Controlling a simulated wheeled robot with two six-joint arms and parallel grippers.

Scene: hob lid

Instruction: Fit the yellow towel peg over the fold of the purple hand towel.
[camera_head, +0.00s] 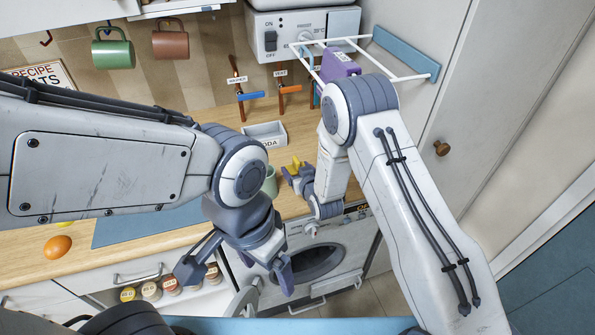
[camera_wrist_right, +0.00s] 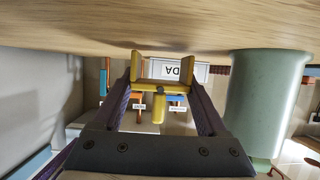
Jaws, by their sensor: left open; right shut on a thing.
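The yellow towel peg (camera_head: 297,163) is in my right gripper (camera_head: 292,173), above the worktop near its front edge. In the right wrist view the peg (camera_wrist_right: 158,110) sits between the two dark fingers, its forked end facing away from the wrist. The purple hand towel (camera_head: 340,65) hangs over the white rail rack at the upper right, partly hidden by my right arm, well apart from the peg. My left gripper (camera_head: 238,272) is open and empty, in front of the counter at lower centre.
A white soda tray (camera_head: 265,134) and a green cup (camera_head: 270,182) stand near the right gripper; the cup (camera_wrist_right: 266,110) is close beside it in the wrist view. Labelled hooks and taps (camera_head: 250,95) line the wall. A washing machine (camera_head: 318,258) is below.

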